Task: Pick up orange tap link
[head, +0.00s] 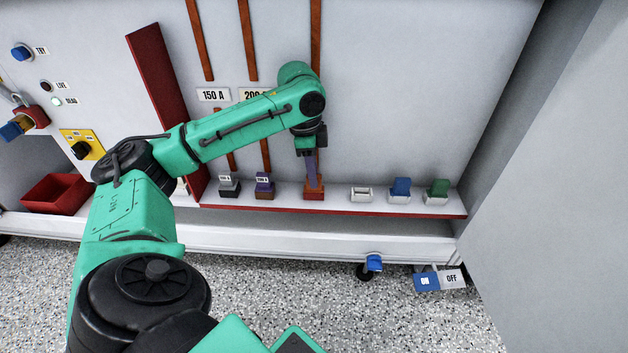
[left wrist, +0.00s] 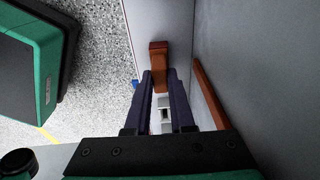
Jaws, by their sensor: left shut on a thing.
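The orange tap link (head: 314,186) is upright at the shelf, in line with the row of other links. My left gripper (head: 312,176) reaches down over it from above, its purple fingers shut on its upper part. In the left wrist view the orange tap link (left wrist: 159,62) shows at the fingertips of the left gripper (left wrist: 160,74). Whether its bottom still rests in its seat cannot be told. My right gripper is not in view.
An empty-looking white holder (head: 361,194), a blue link (head: 400,186) and a green link (head: 438,187) stand to the right. The panel wall is close behind.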

